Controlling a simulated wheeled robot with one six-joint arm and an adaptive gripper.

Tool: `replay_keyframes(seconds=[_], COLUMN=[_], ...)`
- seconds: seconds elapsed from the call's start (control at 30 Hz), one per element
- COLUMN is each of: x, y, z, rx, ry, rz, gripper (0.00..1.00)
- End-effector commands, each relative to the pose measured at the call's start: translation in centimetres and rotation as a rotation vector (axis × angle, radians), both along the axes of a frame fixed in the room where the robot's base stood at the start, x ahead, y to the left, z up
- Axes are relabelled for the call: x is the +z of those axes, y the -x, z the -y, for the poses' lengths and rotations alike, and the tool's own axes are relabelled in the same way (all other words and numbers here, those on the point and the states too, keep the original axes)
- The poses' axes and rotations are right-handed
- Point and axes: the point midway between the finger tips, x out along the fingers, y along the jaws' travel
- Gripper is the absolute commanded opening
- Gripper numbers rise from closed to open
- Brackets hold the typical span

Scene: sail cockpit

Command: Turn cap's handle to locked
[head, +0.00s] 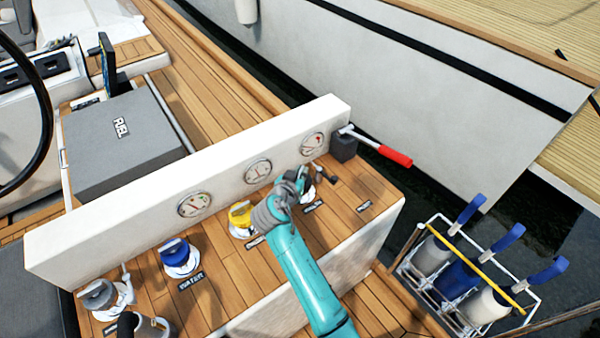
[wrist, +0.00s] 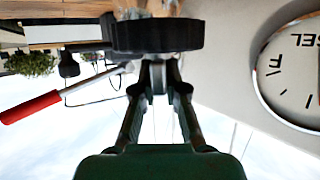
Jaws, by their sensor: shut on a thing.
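A black cap (wrist: 158,36) fills the top middle of the wrist view, seen edge-on as a dark disc. My gripper (wrist: 160,75) has its fingers closed together at the cap, shut on its handle. In the head view my gripper (head: 302,182) is at the right-hand cap of the row, in front of the right gauge. A dark handle (head: 326,175) shows just right of the fingers there. The gripper covers most of this cap, and its lock marking cannot be read.
A yellow cap (head: 240,215), a blue cap (head: 174,252) and a grey cap (head: 98,294) stand left along the wooden deck. A white gauge wall (head: 110,215) rises behind them. A red-handled lever (head: 394,156) sticks out at right. A fender rack (head: 440,285) stands lower right.

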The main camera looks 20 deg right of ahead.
Motion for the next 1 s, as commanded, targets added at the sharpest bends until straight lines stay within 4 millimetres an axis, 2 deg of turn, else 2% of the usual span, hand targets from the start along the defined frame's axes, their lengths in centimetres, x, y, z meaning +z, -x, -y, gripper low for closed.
replay_keyframes(seconds=[0.5,0.7,1.0], x=[-0.18,-0.26,-0.34], y=[-0.07,0.01,0.08], z=[-0.05,0.0,0.03], rx=[-0.444,-0.55,-0.623], ry=[-0.001,-0.001,-0.002], rz=[-0.004,-0.005,-0.006], gripper=[0.0,0.0,0.0])
